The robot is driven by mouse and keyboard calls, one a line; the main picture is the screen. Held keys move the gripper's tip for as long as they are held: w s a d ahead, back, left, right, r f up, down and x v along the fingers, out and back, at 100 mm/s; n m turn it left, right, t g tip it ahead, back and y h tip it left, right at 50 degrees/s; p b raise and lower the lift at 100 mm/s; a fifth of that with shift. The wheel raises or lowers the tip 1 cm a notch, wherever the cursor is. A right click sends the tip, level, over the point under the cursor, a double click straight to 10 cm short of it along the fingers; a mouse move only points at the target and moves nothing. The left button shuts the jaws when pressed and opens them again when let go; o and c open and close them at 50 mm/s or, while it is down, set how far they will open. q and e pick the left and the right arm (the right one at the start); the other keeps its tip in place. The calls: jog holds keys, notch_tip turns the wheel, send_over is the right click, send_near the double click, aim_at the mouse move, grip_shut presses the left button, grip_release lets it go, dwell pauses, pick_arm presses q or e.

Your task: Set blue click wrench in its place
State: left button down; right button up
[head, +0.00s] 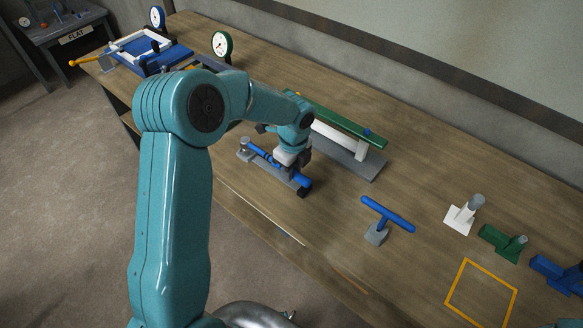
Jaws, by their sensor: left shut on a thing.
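The blue click wrench (299,180) is a long blue bar with a dark end, lying along a narrow grey holder (243,154) near the front edge of the bench. My left gripper (289,166) is over the bar and shut on it. The fingertips and the middle of the bar are partly hidden by the gripper and wrist. I cannot tell whether the bar rests fully on the holder or sits slightly above it. My right gripper is not in view.
A green beam (340,122) on a grey base stands just behind. A blue T-handle (388,214) on a grey block is to the right. White (458,219), green (501,243) and blue blocks and a yellow square outline (461,276) lie farther right. Dial gauges (222,45) stand at the back left.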

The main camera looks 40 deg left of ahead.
pick_arm(q)
jog(key=shift+f+b, duration=0.3)
jog(key=shift+f, duration=0.1)
jog(key=shift+f+b, duration=0.4)
jog(key=shift+f, duration=0.1)
jog(key=c, duration=0.8)
grip_release()
jog(key=r, duration=1.6)
jog(key=shift+s+d+r, duration=0.1)
jog(key=shift+d+r, duration=0.05)
jog(key=shift+d, duration=0.25)
jog(key=shift+s, duration=0.1)
